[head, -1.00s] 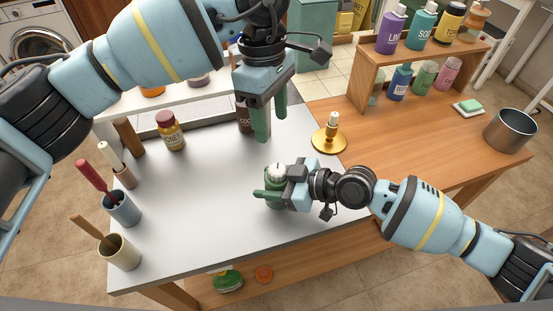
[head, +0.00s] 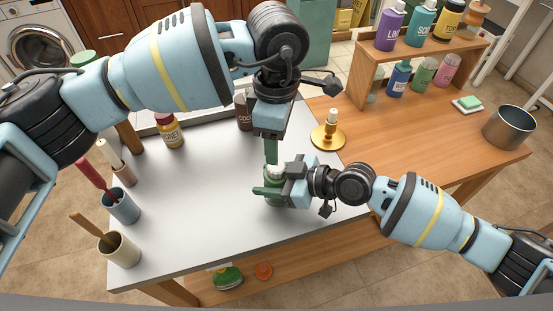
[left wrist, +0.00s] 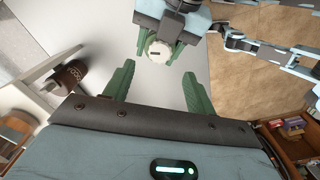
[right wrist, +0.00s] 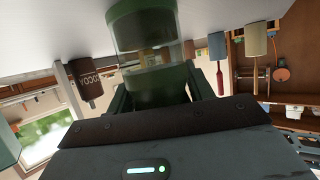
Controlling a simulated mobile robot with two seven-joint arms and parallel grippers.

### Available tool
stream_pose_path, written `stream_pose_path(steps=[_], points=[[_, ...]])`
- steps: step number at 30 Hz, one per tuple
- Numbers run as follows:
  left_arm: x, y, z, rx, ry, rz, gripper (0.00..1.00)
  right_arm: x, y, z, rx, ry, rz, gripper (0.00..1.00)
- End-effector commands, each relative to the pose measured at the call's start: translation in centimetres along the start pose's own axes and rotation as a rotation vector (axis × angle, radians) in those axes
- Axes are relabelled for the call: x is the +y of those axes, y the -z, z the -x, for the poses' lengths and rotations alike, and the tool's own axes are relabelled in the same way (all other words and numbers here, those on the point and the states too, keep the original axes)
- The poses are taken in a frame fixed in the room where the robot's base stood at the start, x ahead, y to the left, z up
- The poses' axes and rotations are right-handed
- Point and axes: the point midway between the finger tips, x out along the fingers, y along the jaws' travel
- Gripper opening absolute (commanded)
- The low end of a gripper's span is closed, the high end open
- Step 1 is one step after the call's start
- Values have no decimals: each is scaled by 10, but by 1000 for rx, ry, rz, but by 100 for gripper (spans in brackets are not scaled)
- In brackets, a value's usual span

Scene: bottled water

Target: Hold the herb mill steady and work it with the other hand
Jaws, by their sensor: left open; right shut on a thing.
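The herb mill stands upright on the white table (head: 190,215); its green body (head: 273,199) and pale top show in the head view. My right gripper (head: 268,191) is shut around the mill's body from the right. In the right wrist view the mill (right wrist: 148,85) fills the space between the fingers, with a clear section and green parts. My left gripper (head: 271,152) is open and points down just above the mill's top. In the left wrist view the white top (left wrist: 158,50) lies ahead of the open green fingers, with nothing between them.
A brass candle holder (head: 328,136) stands right of the mill. A honey jar (head: 170,132) and a brown cocoa bottle (head: 242,110) stand at the back. Cups with utensils (head: 122,207) line the left edge. A metal pot (head: 510,127) and a bottle shelf are on the wooden table at right.

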Motion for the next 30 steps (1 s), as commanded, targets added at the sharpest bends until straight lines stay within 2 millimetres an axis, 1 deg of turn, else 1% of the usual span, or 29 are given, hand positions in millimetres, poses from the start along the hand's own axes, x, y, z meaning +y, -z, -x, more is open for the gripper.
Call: stream_pose_path(steps=[1, 6, 12, 18, 25, 30], points=[[0, 0, -11, 1, 3, 0, 56, 0, 0, 0, 0, 0, 0, 32], [-1, 0, -40, 0, 4, -1, 56, 0, 0, 0, 0, 0, 0, 32], [0, 0, -63, 0, 1, -1, 56, 0, 0, 0, 0, 0, 0, 32], [0, 0, -72, 0, 0, -1, 56, 0, 0, 0, 0, 0, 0, 32], [0, 0, -72, 0, 0, -1, 56, 0, 0, 0, 0, 0, 0, 32], [0, 0, -72, 0, 0, -1, 34, 0, 0, 0, 0, 0, 0, 32]])
